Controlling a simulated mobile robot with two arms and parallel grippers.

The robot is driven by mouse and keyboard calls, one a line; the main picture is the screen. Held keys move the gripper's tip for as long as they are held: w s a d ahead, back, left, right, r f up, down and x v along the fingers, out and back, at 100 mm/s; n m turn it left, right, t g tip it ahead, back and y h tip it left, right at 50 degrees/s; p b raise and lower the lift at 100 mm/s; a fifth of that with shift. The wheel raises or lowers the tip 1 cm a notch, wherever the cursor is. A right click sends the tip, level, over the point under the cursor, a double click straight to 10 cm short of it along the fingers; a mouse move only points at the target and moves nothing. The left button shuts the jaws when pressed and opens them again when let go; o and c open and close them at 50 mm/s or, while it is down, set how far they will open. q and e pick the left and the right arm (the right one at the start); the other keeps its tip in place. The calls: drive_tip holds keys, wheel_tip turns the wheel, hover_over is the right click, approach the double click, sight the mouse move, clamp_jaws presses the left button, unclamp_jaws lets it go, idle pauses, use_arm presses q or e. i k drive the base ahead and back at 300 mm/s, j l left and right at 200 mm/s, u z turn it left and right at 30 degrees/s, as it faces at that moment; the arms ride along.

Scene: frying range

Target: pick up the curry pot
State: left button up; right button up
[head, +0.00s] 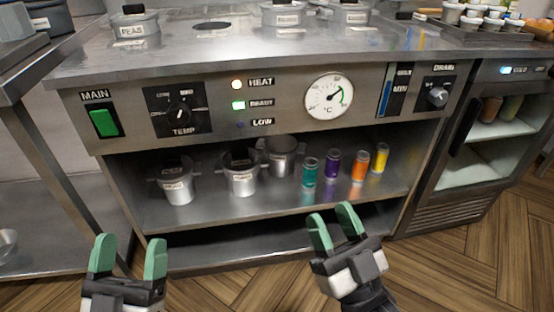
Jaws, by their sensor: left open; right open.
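I cannot tell which pot is the curry pot, as most labels are too small to read. Three silver pots with labels stand on the shelf under the range: a left pot (179,187), a middle pot (243,183) and a back pot (281,167). On the range top are a pot labelled PEAS (137,31) and two more labelled pots, one at centre (283,20) and one at right (350,19). My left gripper (128,256) is open and empty, below and left of the shelf. My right gripper (333,226) is open and empty, in front of the shelf's lower edge.
Several coloured jars, including a teal jar (310,174), stand on the shelf right of the pots. The control panel (215,108) is above the shelf. A fridge (470,150) stands at right, a steel table (40,65) at left. Wooden floor (240,290) is clear.

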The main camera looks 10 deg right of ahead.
sight(241, 185)
drive_tip(key=i+l+z, duration=0.45)
drive_tip(key=i+l, duration=0.35)
drive_tip(key=i, duration=0.05)
